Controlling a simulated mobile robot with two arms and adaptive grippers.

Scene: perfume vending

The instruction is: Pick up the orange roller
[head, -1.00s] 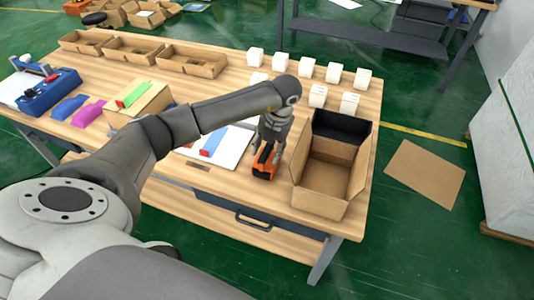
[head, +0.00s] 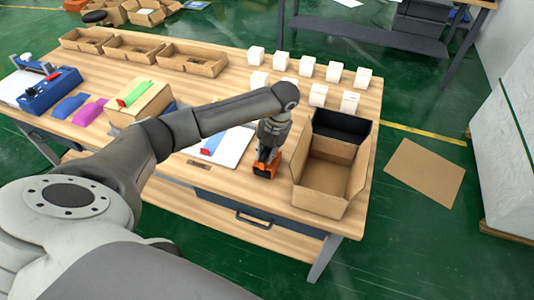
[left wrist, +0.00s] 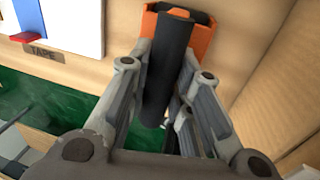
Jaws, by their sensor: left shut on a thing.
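The orange roller (head: 264,170) stands on the wooden table near its front edge, just left of the open cardboard box. In the left wrist view its orange body (left wrist: 205,30) is at the top, with its black handle (left wrist: 168,70) running down between the fingers. My left gripper (head: 268,152) is over the roller, pointing down, and shut on its handle. The fingers also show on both sides of the handle in the left wrist view (left wrist: 166,80). They hide part of the roller in the head view. My right gripper is not in view.
The open cardboard box (head: 353,185) stands close right of the roller. A white board (head: 238,150) with a blue and red item lies to the left. Several white boxes (head: 318,94) stand behind. The green-topped box (head: 152,100) is farther left, near my arm.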

